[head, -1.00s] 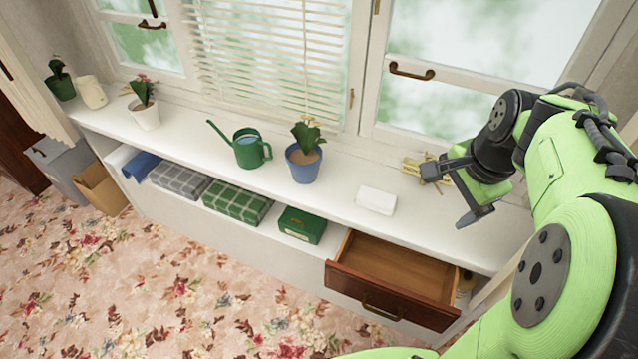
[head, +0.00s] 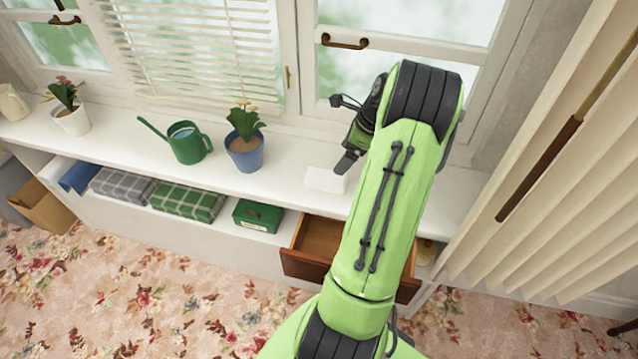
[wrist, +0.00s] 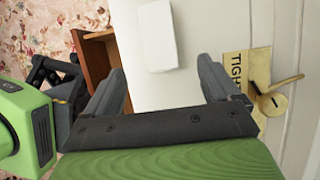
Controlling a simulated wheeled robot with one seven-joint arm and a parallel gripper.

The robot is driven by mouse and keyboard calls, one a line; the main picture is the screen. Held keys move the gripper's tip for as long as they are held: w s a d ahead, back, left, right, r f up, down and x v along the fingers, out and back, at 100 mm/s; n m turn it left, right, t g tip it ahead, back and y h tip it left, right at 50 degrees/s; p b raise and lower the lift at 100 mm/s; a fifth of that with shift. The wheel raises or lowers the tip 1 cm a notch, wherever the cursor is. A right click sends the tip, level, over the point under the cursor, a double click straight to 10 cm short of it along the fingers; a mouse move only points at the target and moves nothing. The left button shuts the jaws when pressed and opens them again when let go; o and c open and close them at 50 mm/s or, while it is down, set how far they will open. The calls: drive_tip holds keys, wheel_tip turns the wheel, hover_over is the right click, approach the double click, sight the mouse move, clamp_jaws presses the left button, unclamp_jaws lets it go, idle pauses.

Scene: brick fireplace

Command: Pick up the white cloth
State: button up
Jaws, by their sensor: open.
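The white cloth (head: 324,180) is a small folded block lying flat on the white shelf top, right of the blue flowerpot. In the wrist view the cloth (wrist: 158,35) lies ahead of my gripper, between the lines of its two fingers. My gripper (head: 343,132) is open and empty, close to the cloth on its window side in the head view. In the wrist view both fingers of my gripper (wrist: 160,72) are spread apart, with bare shelf between them and the cloth. My arm hides the shelf to the right of the cloth.
A blue pot (head: 245,155) with a plant and a green watering can (head: 187,145) stand left of the cloth. An open wooden drawer (head: 303,265) juts out below.

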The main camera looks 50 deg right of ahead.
drive_tip(key=b, duration=0.1)
hover_over(326, 177)
drive_tip(key=s+d, duration=0.2)
drive_tip(key=s, duration=0.1)
drive_tip(key=f, duration=0.5)
drive_tip(key=shift+w+a, duration=0.25)
drive_tip(key=b+x, duration=0.1)
drive_tip(key=x, duration=0.1)
drive_tip(key=b+x, duration=0.1)
drive_tip(key=x, duration=0.2)
drive_tip(key=shift+w+a+f+b, duration=0.15)
drive_tip(key=shift+a+f+b, duration=0.05)
drive_tip(key=shift+a+b, duration=0.1)
drive_tip(key=shift+r, duration=0.15)
drive_tip(key=c, duration=1)
drive_tip(key=shift+r, duration=0.1)
drive_tip(key=shift+c, duration=0.2)
wheel_tip(326, 177, up, 10)
drive_tip(key=p, duration=0.3)
drive_tip(key=shift+p, duration=0.4)
